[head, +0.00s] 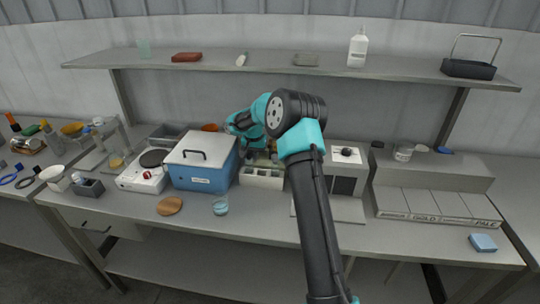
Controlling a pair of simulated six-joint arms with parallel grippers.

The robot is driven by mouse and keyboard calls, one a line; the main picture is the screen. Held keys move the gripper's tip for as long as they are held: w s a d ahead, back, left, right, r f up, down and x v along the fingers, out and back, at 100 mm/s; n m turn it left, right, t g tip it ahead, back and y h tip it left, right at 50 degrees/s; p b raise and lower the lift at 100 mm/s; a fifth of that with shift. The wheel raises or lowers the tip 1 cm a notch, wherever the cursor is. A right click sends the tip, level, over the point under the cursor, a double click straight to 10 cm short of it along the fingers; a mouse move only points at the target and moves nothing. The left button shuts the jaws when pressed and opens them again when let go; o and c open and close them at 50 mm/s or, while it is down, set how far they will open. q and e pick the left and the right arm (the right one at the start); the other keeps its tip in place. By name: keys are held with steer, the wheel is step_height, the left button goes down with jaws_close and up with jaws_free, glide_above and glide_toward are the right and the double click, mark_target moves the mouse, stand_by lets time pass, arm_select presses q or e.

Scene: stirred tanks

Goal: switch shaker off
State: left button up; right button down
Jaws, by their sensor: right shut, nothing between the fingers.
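A low pale box with small compartments (262,180), which may be the shaker, stands at the middle of the bench. I cannot make out its switch. My right arm reaches up from the bottom and bends left over the bench. My right gripper (262,153) is small and partly hidden behind my own arm; it is shut and empty, above or behind this box. I cannot tell whether it touches anything. Another white unit (345,157) with a black knob on top and a dark front stands right of my arm. My left gripper is not in view.
A blue lidded bath (201,178) and a white hotplate (144,183) stand left of the box. A wooden disc (169,206) and a small blue dish (220,208) lie in front. A labelled stepped rack (437,205) is at right. A shelf (220,60) runs above.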

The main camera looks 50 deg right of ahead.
steer(key=shift+s+f, duration=0.2)
steer(key=shift+f, duration=0.4)
steer(key=shift+w+d+r, duration=0.4)
steer(key=shift+w+d, duration=0.05)
steer(key=shift+d, duration=0.2)
steer(key=shift+r, duration=0.1)
steer(key=shift+r, duration=0.15)
step_height(320, 180, up, 10)
steer(key=shift+a, duration=0.4)
steer(key=shift+s, duration=0.1)
